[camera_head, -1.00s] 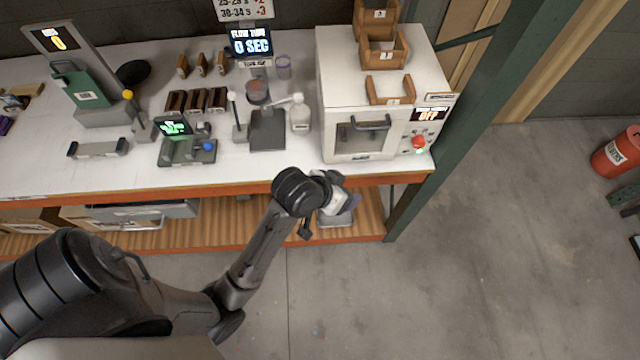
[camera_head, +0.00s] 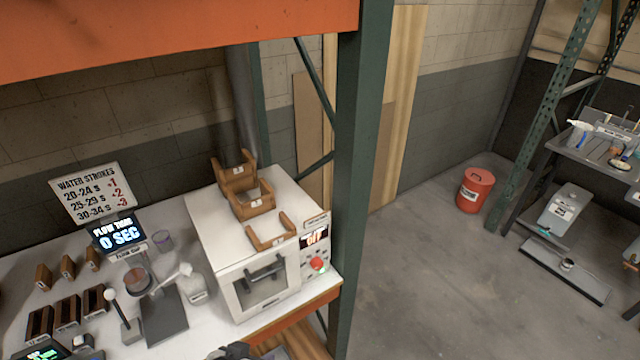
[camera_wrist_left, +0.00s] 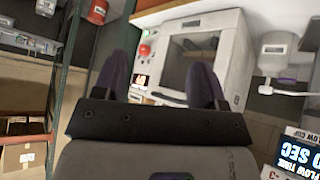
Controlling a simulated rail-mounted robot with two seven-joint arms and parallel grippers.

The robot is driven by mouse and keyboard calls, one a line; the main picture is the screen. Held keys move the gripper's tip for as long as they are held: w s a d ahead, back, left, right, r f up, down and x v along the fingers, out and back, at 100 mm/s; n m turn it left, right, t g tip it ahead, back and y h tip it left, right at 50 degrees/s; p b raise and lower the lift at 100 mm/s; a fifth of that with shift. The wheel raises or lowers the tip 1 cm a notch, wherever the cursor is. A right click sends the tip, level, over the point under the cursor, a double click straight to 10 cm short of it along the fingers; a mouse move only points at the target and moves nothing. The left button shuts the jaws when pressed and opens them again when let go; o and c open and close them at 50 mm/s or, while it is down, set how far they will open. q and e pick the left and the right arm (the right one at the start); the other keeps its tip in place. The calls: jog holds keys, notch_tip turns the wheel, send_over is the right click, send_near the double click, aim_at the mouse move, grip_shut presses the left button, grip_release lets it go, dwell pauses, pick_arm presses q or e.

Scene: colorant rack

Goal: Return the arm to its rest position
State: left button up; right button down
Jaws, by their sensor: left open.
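My left gripper (camera_wrist_left: 161,72) shows in the left wrist view with its two dark fingers apart and nothing between them. Past the fingers stands the white oven-like machine (camera_wrist_left: 205,50), with a clear gap that I cannot measure. In the head view only a small dark part of my left arm (camera_head: 235,351) shows at the bottom edge, in front of the bench. The gripper's fingers are not visible there. My right arm and gripper are in neither view.
The white machine (camera_head: 225,230) stands at the bench's right end beside a green rack post (camera_head: 358,180). Stacked wooden holders (camera_head: 240,195) sit on top. A flow timer (camera_head: 118,234) and small bench tools are to its left. Open floor (camera_head: 410,270) lies right, with a red bucket (camera_head: 475,190).

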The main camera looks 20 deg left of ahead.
pick_arm(q)
jog(key=s+f+m+g, duration=0.1)
jog(key=s+f, duration=0.2)
jog(key=s, duration=0.4)
jog(key=s+f+g+y, duration=0.1)
jog(key=s+f+g, duration=0.15)
jog(key=s, duration=0.35)
jog(key=s+f+m+g, duration=0.1)
jog(key=s+f, duration=0.3)
jog(key=s, duration=0.3)
notch_tip(320, 180, up, 19)
jog(key=p, duration=1.8)
jog(key=shift+f, duration=0.15)
jog(key=shift+w, duration=0.1)
